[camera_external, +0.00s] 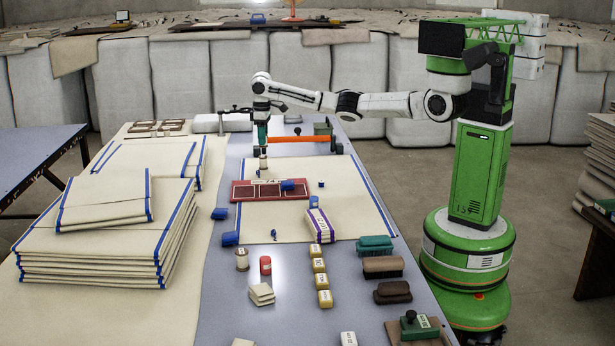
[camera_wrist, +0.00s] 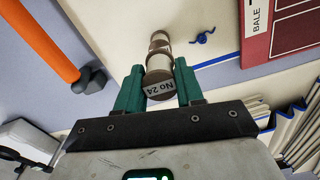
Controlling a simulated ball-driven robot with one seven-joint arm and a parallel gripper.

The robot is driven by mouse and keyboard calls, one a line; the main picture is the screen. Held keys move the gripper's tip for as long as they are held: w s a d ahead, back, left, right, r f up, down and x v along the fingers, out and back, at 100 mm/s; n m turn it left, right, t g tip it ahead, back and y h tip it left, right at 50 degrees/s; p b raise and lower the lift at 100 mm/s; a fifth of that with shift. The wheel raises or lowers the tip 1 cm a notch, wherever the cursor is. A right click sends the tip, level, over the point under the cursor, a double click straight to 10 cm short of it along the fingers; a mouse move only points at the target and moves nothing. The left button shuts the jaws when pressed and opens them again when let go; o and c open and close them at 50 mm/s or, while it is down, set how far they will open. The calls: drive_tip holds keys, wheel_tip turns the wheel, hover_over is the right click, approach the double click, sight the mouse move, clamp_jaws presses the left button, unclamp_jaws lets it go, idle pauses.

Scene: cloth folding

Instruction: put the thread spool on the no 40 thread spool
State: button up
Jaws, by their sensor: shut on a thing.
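My gripper (camera_wrist: 160,82) is shut on a pale thread spool (camera_wrist: 158,63) with brown ends; its near end reads "No 24". Beyond its far end, another pale spool-like piece (camera_wrist: 160,39) shows in line with it; its label is hidden, and I cannot tell whether the two touch. In the external view my gripper (camera_external: 263,146) points down over the far part of the cream cloth, with the pale spool (camera_external: 263,163) beneath it, just behind the red board. A pale spool (camera_external: 242,260) and a red spool (camera_external: 265,265) stand on the near table; I cannot read their labels.
The red board (camera_external: 245,191) marked "BALE" in the wrist view lies on the cloth (camera_external: 340,205). A blue thread scrap (camera_wrist: 203,38) lies near. An orange bar (camera_external: 300,139) runs behind. Folded cloth stacks (camera_external: 95,255) fill the left; blocks and brushes (camera_external: 383,265) stand at right.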

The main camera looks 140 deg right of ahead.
drive_tip(key=shift+w+d+f, duration=0.15)
drive_tip(key=shift+d+f, duration=0.05)
drive_tip(key=shift+f, duration=0.1)
drive_tip(key=shift+f+b, duration=0.35)
drive_tip(key=shift+f, duration=1.2)
drive_tip(key=shift+f, duration=0.1)
drive_tip(key=o, duration=1)
wheel_tip(320, 180, up, 12)
drive_tip(key=shift+r+p, duration=0.15)
drive_tip(key=shift+p, duration=0.9)
